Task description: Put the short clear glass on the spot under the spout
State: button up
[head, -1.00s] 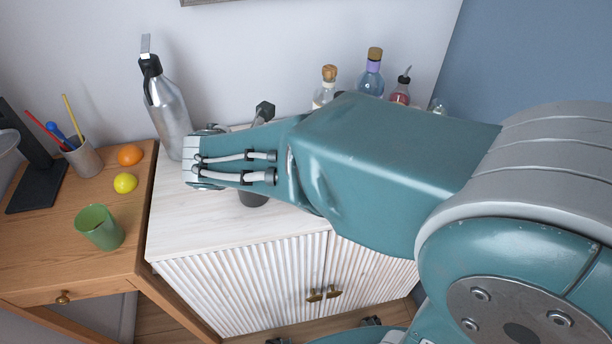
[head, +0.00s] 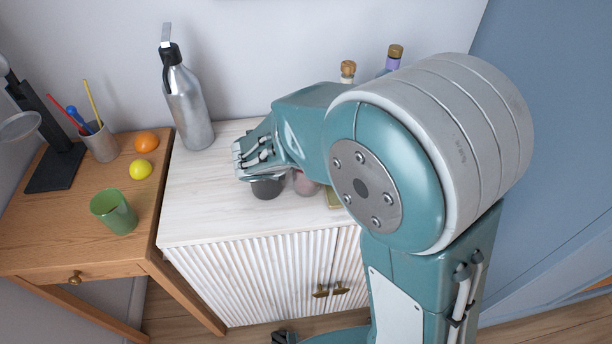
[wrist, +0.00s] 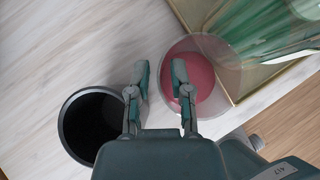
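A clear, round-rimmed glass (wrist: 232,62) with a pink-red disc showing in it is right of centre in the wrist view. I cannot tell whether the pink is its contents. In the head view a pinkish glass (head: 305,184) stands on the white cabinet top, partly behind my arm. My gripper (wrist: 161,78) is open, its fingers apart with a gap between them. The right finger overlaps the glass's left side; the left finger is outside it. No contact is clear. A silver bottle (head: 188,108) with a black top and lever stands at the cabinet's back left; I cannot make out a spout.
A dark cup (wrist: 64,128) stands left of my gripper in the wrist view. A gold-edged tray (wrist: 268,78) holding green glassware is at right. A wooden desk (head: 50,225) carries a green cup (head: 114,212), an orange (head: 146,142) and a lemon (head: 140,169).

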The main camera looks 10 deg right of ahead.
jog(key=shift+f, duration=0.1)
grip_shut()
jog(key=shift+w, duration=0.1)
jog(key=shift+r, duration=1.25)
jog(key=s+r, duration=1)
jog(key=s, duration=0.4)
jog(key=shift+r, duration=0.3)
